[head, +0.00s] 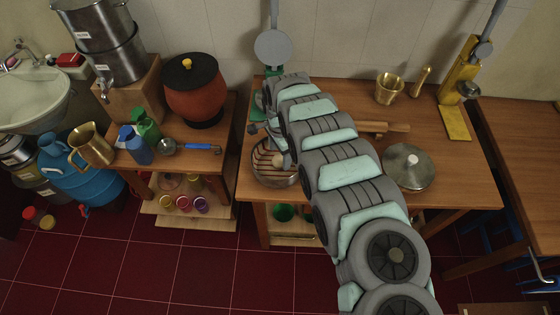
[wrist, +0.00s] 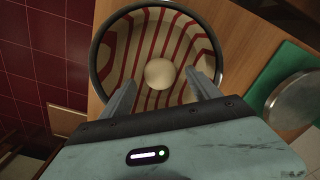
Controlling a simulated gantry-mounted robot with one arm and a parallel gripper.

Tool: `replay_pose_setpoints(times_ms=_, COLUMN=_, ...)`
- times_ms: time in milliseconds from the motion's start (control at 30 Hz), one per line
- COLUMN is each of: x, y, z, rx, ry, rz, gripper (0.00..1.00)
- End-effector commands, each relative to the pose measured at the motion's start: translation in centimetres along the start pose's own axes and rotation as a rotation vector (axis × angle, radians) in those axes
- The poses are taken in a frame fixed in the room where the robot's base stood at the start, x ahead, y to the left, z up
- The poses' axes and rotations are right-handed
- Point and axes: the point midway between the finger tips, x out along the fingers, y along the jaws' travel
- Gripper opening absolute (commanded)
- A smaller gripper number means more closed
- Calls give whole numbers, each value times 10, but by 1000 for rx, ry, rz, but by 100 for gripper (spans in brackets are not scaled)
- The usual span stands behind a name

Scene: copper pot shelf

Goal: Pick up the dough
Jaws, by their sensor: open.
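The dough is a pale round ball (wrist: 160,73) lying on a red-and-cream striped lining inside a round dark-rimmed bowl (wrist: 97,62). In the head view the bowl (head: 268,180) stands near the table's front left corner, with the dough (head: 278,160) partly behind my gripper. My gripper (wrist: 161,82) is open above the bowl, one finger on each side of the dough in the wrist view. I see a gap between each finger and the dough. How far the fingertips are above it is hard to tell.
A green board (wrist: 283,72) with a round metal piece lies right of the bowl in the wrist view. In the head view, a rolling pin (head: 385,127), a lidded pan (head: 408,167) and a brass mortar (head: 389,89) are on the same table (head: 462,180).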

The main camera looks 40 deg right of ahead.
Motion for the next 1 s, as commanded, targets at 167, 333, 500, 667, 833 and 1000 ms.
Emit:
replay_pose_setpoints(times_ms=167, x=23, y=0, z=1, rx=0, ry=-3, rz=1, gripper=71)
replay_pose_setpoints(times_ms=333, x=32, y=0, z=-1, rx=1, ry=1, rz=1, gripper=71)
replay_pose_setpoints(times_ms=500, x=33, y=0, z=-1, rx=1, ry=1, rz=1, gripper=71)
replay_pose_setpoints(times_ms=667, x=33, y=0, z=-1, rx=1, ry=1, rz=1, gripper=68)
replay_pose_setpoints(times_ms=833, x=33, y=0, z=-1, rx=1, ry=1, rz=1, gripper=54)
replay_pose_setpoints(times_ms=1000, x=33, y=0, z=-1, rx=1, ry=1, rz=1, gripper=40)
